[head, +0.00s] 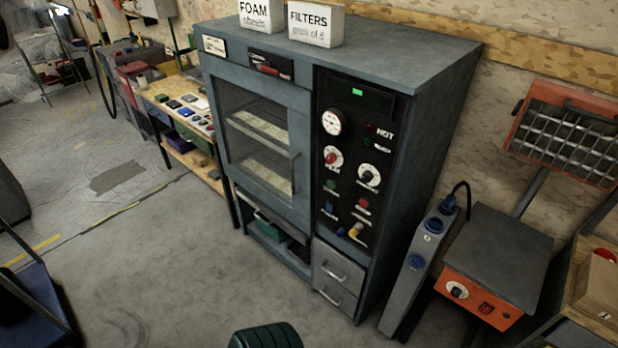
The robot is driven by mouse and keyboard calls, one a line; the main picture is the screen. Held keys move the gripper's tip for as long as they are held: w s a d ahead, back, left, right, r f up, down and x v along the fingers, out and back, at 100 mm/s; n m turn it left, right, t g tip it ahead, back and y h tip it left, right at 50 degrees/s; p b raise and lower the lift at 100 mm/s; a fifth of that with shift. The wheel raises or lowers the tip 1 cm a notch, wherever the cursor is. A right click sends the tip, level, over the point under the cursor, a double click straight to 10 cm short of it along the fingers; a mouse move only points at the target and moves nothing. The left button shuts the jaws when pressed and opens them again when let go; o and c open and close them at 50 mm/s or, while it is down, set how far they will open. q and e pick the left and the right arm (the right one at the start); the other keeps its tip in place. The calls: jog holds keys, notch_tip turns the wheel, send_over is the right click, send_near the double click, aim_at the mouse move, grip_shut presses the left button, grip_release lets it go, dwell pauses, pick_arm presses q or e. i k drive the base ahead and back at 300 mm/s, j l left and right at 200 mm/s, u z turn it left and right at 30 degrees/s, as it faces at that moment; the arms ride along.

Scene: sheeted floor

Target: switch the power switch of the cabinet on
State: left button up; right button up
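The grey cabinet (408,140) stands upright against the wall in the middle of the head view. Its black control panel (375,215) is right of a closed glass door (255,150). The panel carries a lit green display (357,92), a white gauge (332,121), a red knob (331,158) and a black dial (369,174). Lower are a green button (331,186), a red button (363,203), a small blue control (329,208) and a yellow-handled control (356,229). The labels are too blurred to tell which is the power switch or its position. Neither gripper shows.
FOAM (262,14) and FILTERS (316,27) boxes sit on the cabinet. A grey post with blue sockets (417,262) and an orange-fronted unit (482,290) stand right. A workbench (165,100) is left. Floor before the cabinet looks clear, except a dark ribbed shape at the bottom edge.

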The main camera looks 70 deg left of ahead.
aim_at(330, 207)
jog(key=u, duration=1.9)
